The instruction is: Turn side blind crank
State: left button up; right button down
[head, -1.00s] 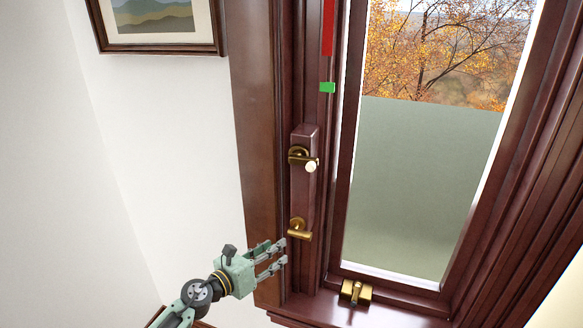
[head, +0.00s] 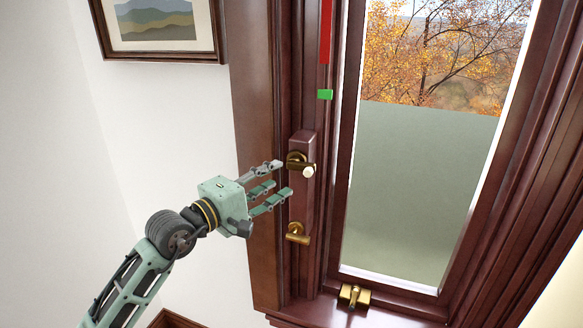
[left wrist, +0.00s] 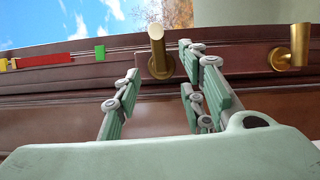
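The upper brass crank (head: 297,162) with a pale knob (head: 308,171) is mounted on a dark wooden block (head: 300,207) on the window frame's left side. It also shows in the left wrist view (left wrist: 158,52), ahead of the fingers and between their lines. A lower brass handle (head: 297,235) sits on the same block and shows at the right in the left wrist view (left wrist: 289,48). My left gripper (head: 284,180) is open, its fingers spread, just left of and slightly below the crank. Nothing is visibly held; whether a finger touches the crank, I cannot tell.
A grey-green blind (head: 412,190) covers the lower part of the window. A green marker (head: 325,94) sits below a red strip (head: 326,32) on the frame. A brass latch (head: 354,296) is on the sill. A framed picture (head: 158,28) hangs on the white wall at left.

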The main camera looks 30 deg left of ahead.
aim_at(294, 168)
pick_arm(q)
jog(key=w, duration=0.1)
jog(key=w+p, duration=0.1)
jog(key=w, duration=0.1)
jog(key=w+p, duration=0.1)
jog(key=w, duration=0.1)
jog(key=shift+w+d+r, duration=0.15)
jog(key=shift+w+d, duration=0.1)
jog(key=shift+d, duration=0.15)
jog(key=shift+w+d, duration=0.1)
jog(key=shift+w, duration=0.55)
jog(key=shift+c, duration=0.7)
jog(key=shift+f, duration=0.2)
grip_shut()
